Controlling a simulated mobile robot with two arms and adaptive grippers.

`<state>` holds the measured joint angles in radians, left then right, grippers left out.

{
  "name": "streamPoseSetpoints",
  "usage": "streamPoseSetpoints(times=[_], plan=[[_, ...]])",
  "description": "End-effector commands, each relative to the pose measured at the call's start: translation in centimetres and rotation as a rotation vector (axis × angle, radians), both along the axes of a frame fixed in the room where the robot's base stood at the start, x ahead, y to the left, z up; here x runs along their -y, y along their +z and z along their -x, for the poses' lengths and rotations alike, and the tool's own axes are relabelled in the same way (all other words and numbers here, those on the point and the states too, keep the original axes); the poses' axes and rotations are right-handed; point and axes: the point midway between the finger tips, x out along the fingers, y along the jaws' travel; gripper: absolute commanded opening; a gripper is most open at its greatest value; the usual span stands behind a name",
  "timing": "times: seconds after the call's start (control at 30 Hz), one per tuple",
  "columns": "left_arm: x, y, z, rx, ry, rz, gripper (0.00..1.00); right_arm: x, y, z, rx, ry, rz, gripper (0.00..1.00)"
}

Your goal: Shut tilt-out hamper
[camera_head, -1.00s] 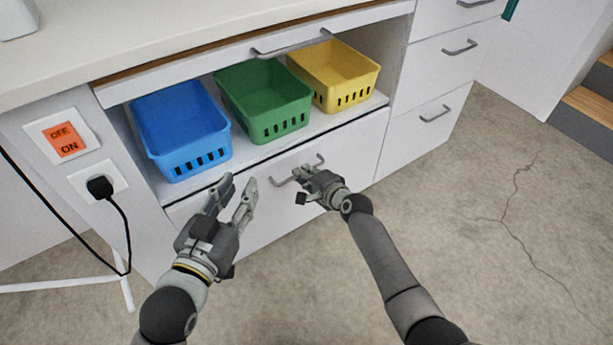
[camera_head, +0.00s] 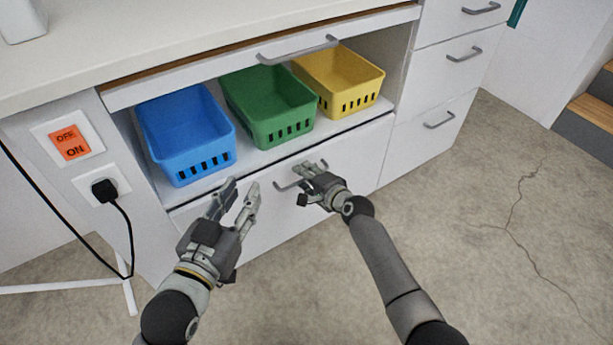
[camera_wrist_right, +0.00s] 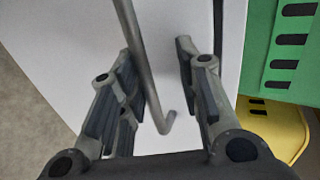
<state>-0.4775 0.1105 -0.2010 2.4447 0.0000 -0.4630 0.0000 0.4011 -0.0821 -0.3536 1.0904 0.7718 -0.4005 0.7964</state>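The hamper front is a white panel (camera_head: 350,158) low in the cabinet, below the basket shelf. A thin dark gap runs along its top edge. I cannot tell how far it is tilted. Its grey bar handle (camera_head: 284,187) also shows in the right wrist view (camera_wrist_right: 142,60). My right gripper (camera_head: 306,172) is at this handle; its fingers are apart on either side of the bar in the right wrist view (camera_wrist_right: 158,75), not clamped on it. My left gripper (camera_head: 240,187) is open and empty, in front of the panel's left part.
Blue (camera_head: 185,140), green (camera_head: 285,122) and yellow (camera_head: 352,98) baskets stand on the open shelf above the panel. A white drawer stack (camera_head: 425,140) is to the right. A plugged-in black cord (camera_head: 104,188) hangs at the left. The concrete floor (camera_head: 480,200) at right is clear.

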Motion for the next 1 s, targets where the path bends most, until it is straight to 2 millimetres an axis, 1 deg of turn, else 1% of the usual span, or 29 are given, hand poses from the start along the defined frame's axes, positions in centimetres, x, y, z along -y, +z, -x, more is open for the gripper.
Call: streamPoseSetpoints(times=[0.2, 0.37, 0.57, 1.0], plan=[[0.0, -0.1, -0.1, 0.0, 0.0, -0.002, 0.31, 0.2, -0.3, 0.2, -0.005, 0.001, 0.003, 0.32], [0.0, 0.0, -0.1, 0.0, 0.0, -0.001, 0.31, 0.7, 0.0, 1.0, -0.004, 0.002, 0.002, 0.32], [0.0, 0.0, 0.0, 0.0, 0.0, -0.001, 0.31, 2.1, 0.9, 2.8, -0.005, -0.001, 0.004, 0.32], [0.0, 0.0, 0.0, 0.0, 0.0, 0.0, 0.31, 5.4, 3.4, 7.3, -0.002, 0.0, 0.002, 0.32]])
